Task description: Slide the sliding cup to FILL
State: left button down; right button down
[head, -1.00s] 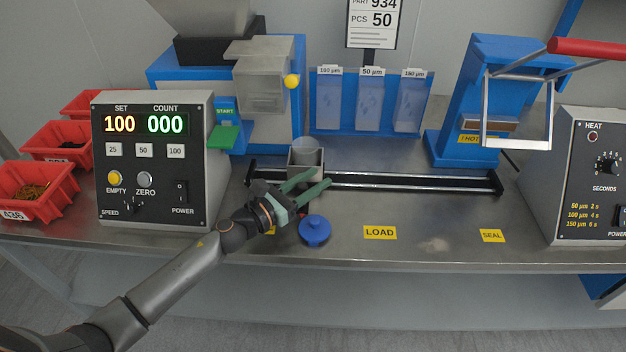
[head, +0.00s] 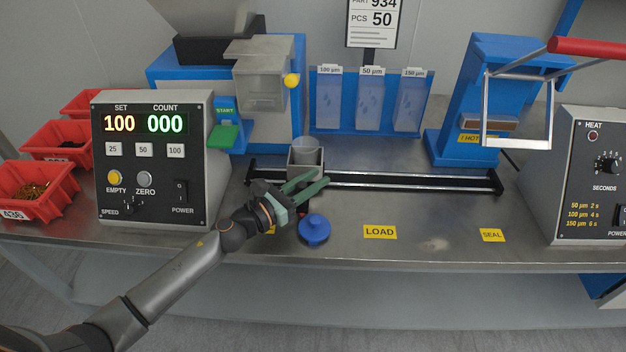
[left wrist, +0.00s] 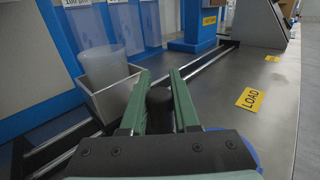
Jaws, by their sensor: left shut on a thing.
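The sliding cup (head: 307,147) is a translucent grey cup in a square metal carriage (head: 306,171) at the left part of the black rail track. It also shows in the left wrist view (left wrist: 103,66), upright, left of the fingers. My left gripper (head: 309,186) has its green fingers just in front of the carriage. The fingers are shut on a dark rounded knob (left wrist: 158,97), which seems to be the cup's handle. A yellow label (head: 271,230) at the left is mostly hidden by my gripper, so its word cannot be read. My right gripper is not in view.
The rail (head: 420,181) is clear to the right. A blue round knobbed object (head: 314,231) sits close beside my gripper. The LOAD (head: 380,232) and SEAL (head: 492,235) labels lie along the front. A grey hopper outlet (head: 262,85) stands behind the cup, a control box (head: 150,205) at left.

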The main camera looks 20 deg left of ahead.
aim_at(295, 167)
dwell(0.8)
pick_arm(q)
jog(key=a+b, duration=0.1)
jog(key=a, duration=0.1)
jog(key=s+a+b, duration=0.1)
jog(key=a, duration=0.2)
jog(key=s+a+b, duration=0.1)
jog(key=a, duration=0.1)
jog(key=shift+s+a+f+b, duration=0.15)
jog(key=shift+a+f+b, duration=0.1)
jog(key=shift+a+b, duration=0.15)
jog(key=shift+a+r, duration=0.1)
jog(key=shift+a, duration=0.05)
jog(key=c, duration=1.1)
grip_release()
jog(key=shift+o, duration=0.9)
jog(key=shift+a+r, duration=0.1)
jog(key=shift+a, duration=0.05)
jog(key=shift+r, duration=0.1)
